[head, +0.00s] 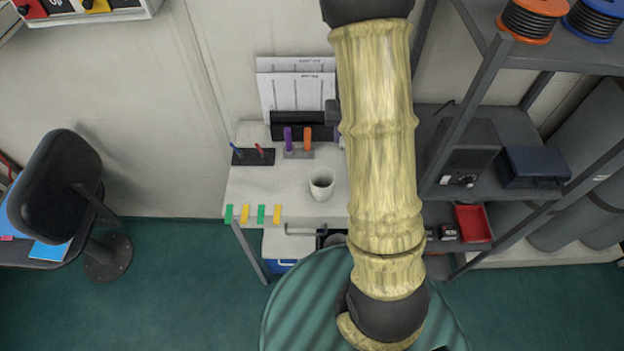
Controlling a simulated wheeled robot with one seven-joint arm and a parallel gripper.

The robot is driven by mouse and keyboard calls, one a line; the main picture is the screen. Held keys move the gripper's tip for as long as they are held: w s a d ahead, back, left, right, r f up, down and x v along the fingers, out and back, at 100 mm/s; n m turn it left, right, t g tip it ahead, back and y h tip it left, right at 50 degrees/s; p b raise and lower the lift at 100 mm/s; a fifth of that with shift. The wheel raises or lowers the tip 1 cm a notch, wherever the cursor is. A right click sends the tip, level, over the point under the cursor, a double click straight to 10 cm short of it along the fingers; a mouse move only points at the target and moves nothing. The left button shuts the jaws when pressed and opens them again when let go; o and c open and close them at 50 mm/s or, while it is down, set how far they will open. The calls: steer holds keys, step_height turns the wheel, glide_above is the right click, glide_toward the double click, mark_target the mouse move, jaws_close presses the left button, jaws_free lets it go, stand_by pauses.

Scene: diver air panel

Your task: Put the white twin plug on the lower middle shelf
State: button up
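I cannot make out the white twin plug in the head view. A shelf rack stands at the right, with an upper shelf (475,42), a shelf below it (484,190) and a lower one partly hidden by my arm. I cannot tell for sure which is the lower middle shelf. The lower one holds a red tray (472,223) and small dark items (448,232), too small to identify. My arm, in a yellowish cover, crosses the picture from bottom to top. My gripper is out of view, so what it holds does not show.
A white bench (250,187) carries a white cup (321,185), tool holders and coloured tabs. The upper shelf holds cable reels (531,20); the one below has a black box (468,165) and blue case (535,167). A chair (60,185) stands left.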

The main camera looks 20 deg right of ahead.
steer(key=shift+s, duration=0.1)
steer(key=p, duration=0.2)
glide_above(328, 166)
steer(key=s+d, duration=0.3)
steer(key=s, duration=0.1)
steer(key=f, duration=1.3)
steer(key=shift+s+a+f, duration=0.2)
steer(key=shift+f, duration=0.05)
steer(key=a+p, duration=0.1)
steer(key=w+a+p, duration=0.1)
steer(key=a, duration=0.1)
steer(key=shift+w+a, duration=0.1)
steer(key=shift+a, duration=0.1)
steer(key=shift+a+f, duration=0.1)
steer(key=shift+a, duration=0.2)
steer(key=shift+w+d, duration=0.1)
